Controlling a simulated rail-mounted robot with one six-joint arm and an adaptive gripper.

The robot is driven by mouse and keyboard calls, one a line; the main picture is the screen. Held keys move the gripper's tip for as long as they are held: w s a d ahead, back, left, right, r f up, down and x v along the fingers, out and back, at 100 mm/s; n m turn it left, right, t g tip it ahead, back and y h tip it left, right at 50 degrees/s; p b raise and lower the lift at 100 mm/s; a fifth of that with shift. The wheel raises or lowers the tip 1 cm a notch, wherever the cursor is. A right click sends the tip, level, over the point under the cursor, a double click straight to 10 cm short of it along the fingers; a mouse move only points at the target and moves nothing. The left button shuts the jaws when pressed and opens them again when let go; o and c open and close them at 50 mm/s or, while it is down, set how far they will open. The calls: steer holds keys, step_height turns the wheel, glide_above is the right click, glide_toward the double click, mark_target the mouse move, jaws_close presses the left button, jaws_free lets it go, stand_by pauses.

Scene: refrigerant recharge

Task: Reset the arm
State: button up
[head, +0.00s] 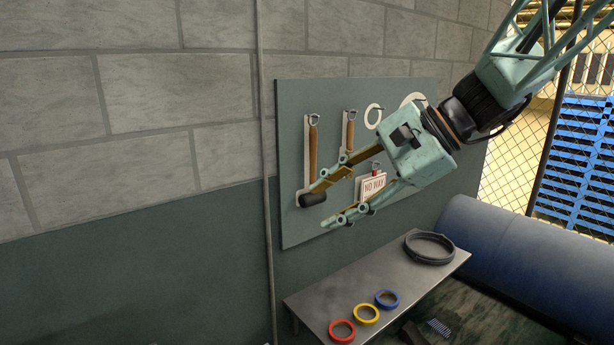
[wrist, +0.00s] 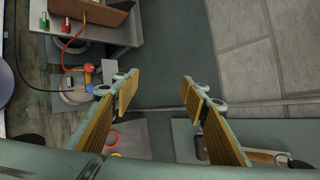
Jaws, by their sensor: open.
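My gripper (head: 330,207) is in front of the tool board in the head view, its fingers spread apart and pointing down and left. In the wrist view my gripper (wrist: 158,92) shows both yellow-padded fingers well apart, with nothing between them but floor and wall behind. My arm comes in from the upper right of the head view. One finger overlaps the hanging tools in the picture; I cannot tell how far it is from the board.
A tool board (head: 290,220) carries a mallet (head: 313,150), another wooden-handled tool (head: 350,132) and a "NO WAY" sign (head: 373,185). A metal bench (head: 400,265) below holds red, yellow and blue rings and a dark coil (head: 430,248). A blue cylinder (head: 520,260) lies right.

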steer(key=s+d+f+n+g+h+b, duration=0.1)
steer(key=s+d+f+n+h, duration=0.15)
steer(key=s, duration=0.65)
steer(key=s+d+f+n+h+b, duration=0.1)
steer(key=s+d+f+n+h, duration=0.15)
steer(key=s, duration=0.75)
steer(key=s+d+f+n+t+h+b, duration=0.1)
steer(key=s+d+f+n+h, duration=0.1)
steer(key=s+d, duration=0.3)
steer(key=s+d+f+n+h+b, duration=0.2)
steer(key=s+d, duration=0.4)
steer(key=s, duration=0.3)
steer(key=f+n, duration=0.1)
steer(key=n, duration=0.1)
steer(key=shift+s+d+n+t, duration=0.15)
steer(key=shift+d+n+t, duration=0.05)
steer(key=shift+n+t, duration=0.2)
